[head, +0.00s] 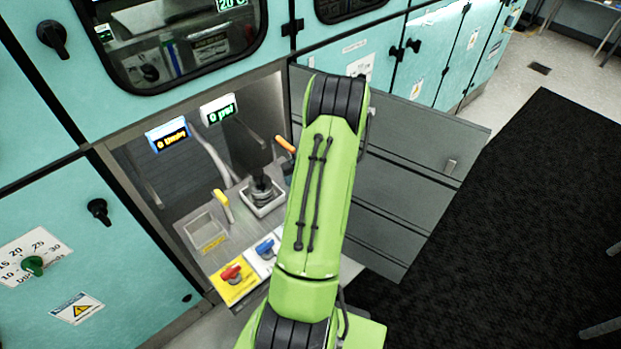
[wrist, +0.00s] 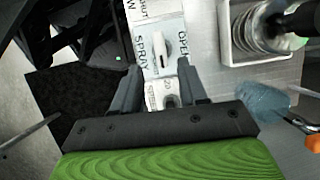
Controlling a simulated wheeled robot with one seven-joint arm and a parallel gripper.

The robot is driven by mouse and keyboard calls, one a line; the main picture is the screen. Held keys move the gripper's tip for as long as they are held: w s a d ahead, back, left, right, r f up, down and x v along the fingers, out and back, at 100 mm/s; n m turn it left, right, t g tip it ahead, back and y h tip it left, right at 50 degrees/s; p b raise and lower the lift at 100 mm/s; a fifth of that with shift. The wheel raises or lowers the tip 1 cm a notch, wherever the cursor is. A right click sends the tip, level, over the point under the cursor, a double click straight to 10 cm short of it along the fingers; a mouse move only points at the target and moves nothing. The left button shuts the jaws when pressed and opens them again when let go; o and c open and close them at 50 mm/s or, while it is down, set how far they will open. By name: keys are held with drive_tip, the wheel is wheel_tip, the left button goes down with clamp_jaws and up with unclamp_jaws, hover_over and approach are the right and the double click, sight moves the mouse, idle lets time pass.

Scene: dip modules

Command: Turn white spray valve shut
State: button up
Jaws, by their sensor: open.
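The white spray valve (wrist: 156,46) is in the wrist view, on a white plate lettered SPRAY and OPEN. Its handle lies roughly upright in the picture. My gripper (wrist: 158,68) is open, its two dark fingers apart, with their tips just below the valve in the picture and on either side of its plate. Nothing shows between the fingers in contact with them. In the head view my green arm covers the place of the white valve and my gripper.
A tray holds a spring-like coil (wrist: 255,27) at right. An orange-tipped lever (wrist: 313,143) is near the right edge. An open grey door (head: 410,165) stands right.

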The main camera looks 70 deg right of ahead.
drive_tip(key=p+v, duration=0.1)
drive_tip(key=v, duration=0.7)
drive_tip(key=shift+r+p, duration=0.35)
drive_tip(key=shift+p, duration=0.05)
drive_tip(key=shift+d, duration=0.1)
